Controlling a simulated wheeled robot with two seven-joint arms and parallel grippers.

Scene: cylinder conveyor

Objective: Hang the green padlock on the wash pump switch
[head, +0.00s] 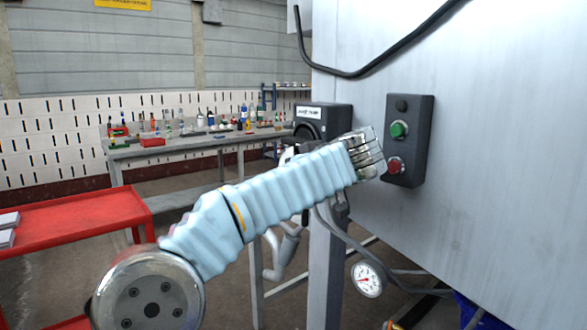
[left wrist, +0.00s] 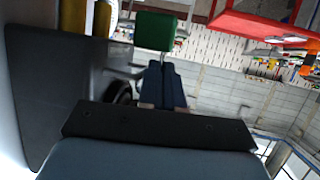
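The wash pump switch (head: 340,117) is a dark box with a white label and a round black part. It is mounted beside the pale metal cabinet, partly behind my left arm. In the left wrist view a dark grey panel (left wrist: 60,95) with a round black part beside it seems to be this switch. The green padlock (left wrist: 155,31) shows at the tips of my left gripper (left wrist: 162,72), whose dark fingers are close together and appear shut on it. In the head view the padlock and fingertips are hidden. My right gripper is not in view.
A control box (head: 408,140) with green and red buttons is on the cabinet (head: 500,150), close to my left wrist. A pressure gauge (head: 367,279) and hoses hang below. A red cart (head: 80,210) stands left. A workbench (head: 190,146) with bottles is behind.

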